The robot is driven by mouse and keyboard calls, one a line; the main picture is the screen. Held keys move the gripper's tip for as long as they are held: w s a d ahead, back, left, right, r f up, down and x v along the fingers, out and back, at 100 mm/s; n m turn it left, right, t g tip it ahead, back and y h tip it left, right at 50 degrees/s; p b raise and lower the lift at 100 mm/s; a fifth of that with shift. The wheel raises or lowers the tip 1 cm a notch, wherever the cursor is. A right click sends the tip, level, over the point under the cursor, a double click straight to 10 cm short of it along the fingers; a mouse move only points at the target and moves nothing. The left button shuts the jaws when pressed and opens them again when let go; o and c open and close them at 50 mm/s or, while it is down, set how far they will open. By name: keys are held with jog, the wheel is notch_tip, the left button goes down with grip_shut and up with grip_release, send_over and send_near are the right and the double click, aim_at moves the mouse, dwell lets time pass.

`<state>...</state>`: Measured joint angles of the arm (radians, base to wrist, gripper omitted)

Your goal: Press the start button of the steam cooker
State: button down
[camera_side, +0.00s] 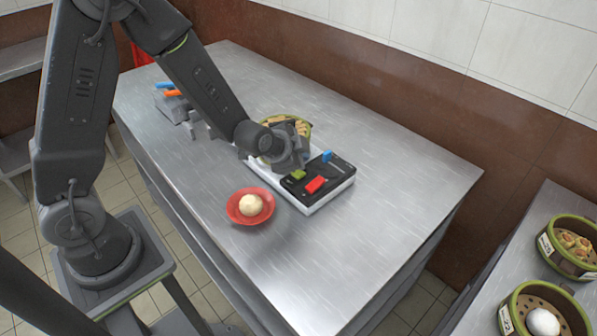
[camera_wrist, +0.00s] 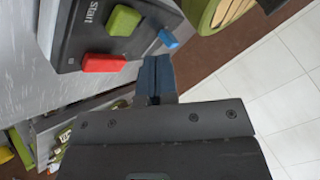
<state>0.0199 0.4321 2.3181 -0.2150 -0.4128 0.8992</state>
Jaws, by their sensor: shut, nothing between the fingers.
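The steam cooker (camera_side: 318,203) is a white base on the metal table, with a black control panel (camera_side: 338,172). The panel carries a green button (camera_side: 298,174), a red button (camera_side: 316,184) and a blue control (camera_side: 327,156). In the wrist view the word "Start" is printed beside the green button (camera_wrist: 123,20); the red button (camera_wrist: 103,63) and blue control (camera_wrist: 168,40) also show. My gripper (camera_side: 294,163) is shut and empty, close to the green button in the side view. Its fingertips (camera_wrist: 156,66) show in the wrist view; whether they touch anything cannot be told.
A steamer basket with food (camera_side: 299,124) stands behind my gripper on the cooker. A red bowl with a white bun (camera_side: 240,218) is in front. Grey blocks with orange and blue items (camera_side: 172,103) stand at the left. Two baskets (camera_side: 547,250) are on another table.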

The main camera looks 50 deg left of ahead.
aim_at(310, 168)
jog(key=shift+f, duration=0.9)
dwell(1.4)
jog(key=shift+f, duration=0.4)
jog(key=shift+f, duration=0.45)
dwell(0.6)
jog(key=shift+r, duration=0.85)
jog(key=shift+r, duration=2.55)
